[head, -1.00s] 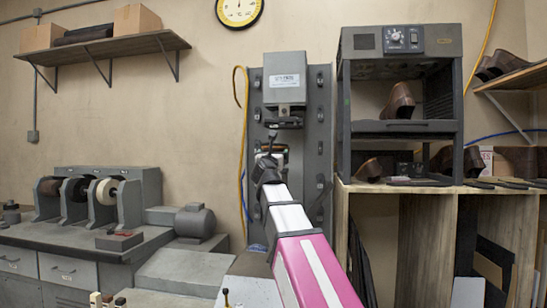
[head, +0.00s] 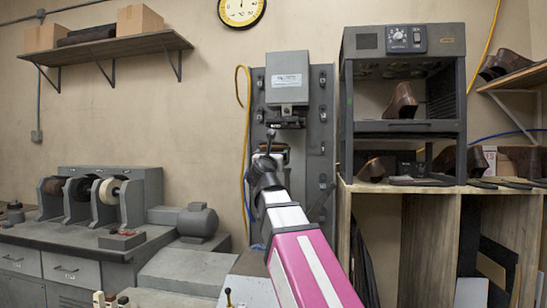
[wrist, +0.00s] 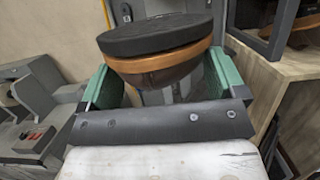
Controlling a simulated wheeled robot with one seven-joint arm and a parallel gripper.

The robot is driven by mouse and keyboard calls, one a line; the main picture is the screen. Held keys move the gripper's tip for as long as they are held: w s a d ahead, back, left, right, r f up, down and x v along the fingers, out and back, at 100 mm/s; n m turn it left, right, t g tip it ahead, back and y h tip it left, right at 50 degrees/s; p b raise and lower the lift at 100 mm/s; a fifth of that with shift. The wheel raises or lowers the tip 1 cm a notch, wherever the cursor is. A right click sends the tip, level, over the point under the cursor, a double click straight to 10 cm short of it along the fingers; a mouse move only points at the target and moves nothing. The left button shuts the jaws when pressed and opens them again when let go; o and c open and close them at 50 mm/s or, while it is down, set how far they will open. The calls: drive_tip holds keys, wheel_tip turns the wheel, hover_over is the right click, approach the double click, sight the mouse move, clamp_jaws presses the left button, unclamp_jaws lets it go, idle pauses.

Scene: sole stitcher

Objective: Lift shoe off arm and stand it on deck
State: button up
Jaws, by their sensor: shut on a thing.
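In the wrist view the shoe (wrist: 160,50) shows its flat black sole, a tan welt edge and a brown upper below it. My gripper (wrist: 160,85) has green fingers on both sides of the shoe and is shut on it. In the head view my gripper (head: 268,152) is in front of the grey stitching machine (head: 287,90), below its head, and largely hidden by my own wrist. The machine's arm is mostly hidden, so I cannot tell whether the shoe touches it. I cannot clearly make out the deck.
A dark rack (head: 408,128) with brown shoes stands close on the right, above a wooden shelf unit (head: 425,195). On the left is a bench with polishing wheels (head: 108,192) and a grey motor (head: 197,221). A yellow cable (head: 240,90) hangs beside the machine.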

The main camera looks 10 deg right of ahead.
drive_tip(key=shift+s+a, duration=0.2)
drive_tip(key=shift+s, duration=0.3)
drive_tip(key=m, duration=0.4)
drive_tip(key=shift+m, duration=0.4)
drive_tip(key=m, duration=0.4)
drive_tip(key=m, duration=0.9)
